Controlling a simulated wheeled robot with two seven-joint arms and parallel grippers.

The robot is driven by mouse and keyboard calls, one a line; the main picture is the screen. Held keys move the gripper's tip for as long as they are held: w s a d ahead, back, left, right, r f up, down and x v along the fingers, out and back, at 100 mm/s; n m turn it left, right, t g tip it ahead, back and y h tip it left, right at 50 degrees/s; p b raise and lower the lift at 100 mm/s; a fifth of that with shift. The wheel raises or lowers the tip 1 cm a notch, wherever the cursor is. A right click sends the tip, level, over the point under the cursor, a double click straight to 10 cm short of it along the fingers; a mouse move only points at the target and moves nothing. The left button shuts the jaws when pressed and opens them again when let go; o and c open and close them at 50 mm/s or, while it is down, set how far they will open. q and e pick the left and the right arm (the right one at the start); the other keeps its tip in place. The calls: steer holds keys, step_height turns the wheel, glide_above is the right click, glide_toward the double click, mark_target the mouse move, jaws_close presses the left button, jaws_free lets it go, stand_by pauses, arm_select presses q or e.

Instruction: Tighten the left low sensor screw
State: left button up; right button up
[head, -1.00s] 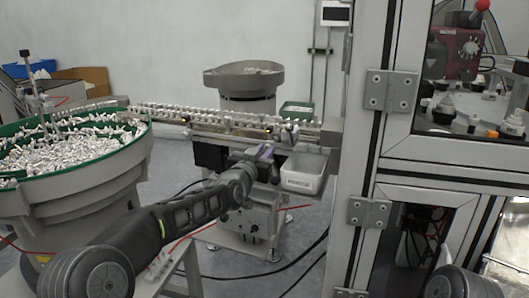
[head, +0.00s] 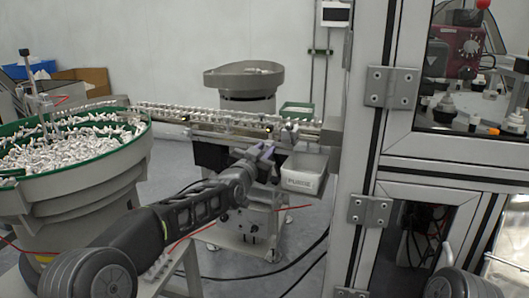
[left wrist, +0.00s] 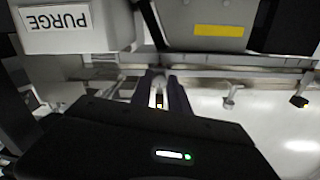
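My left gripper (head: 262,152) is just in front of and below the feeder rail (head: 228,119), left of the white bin. In the left wrist view its two dark fingers (left wrist: 160,92) stand a little apart, with a small pale part showing in the gap. I cannot tell whether the fingers touch that part. I cannot tell which is the left low sensor screw. My right gripper is out of view.
The white PURGE bin (head: 304,175) hangs right of the gripper and shows upside down in the left wrist view (left wrist: 66,28). A large bowl of pale parts (head: 72,140) stands at left. A machine cabinet frame (head: 372,150) closes off the right side.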

arm_select(q)
steer(key=o, duration=0.4)
steer(key=b+v, duration=0.1)
steer(key=v, duration=0.7)
stand_by(0.5)
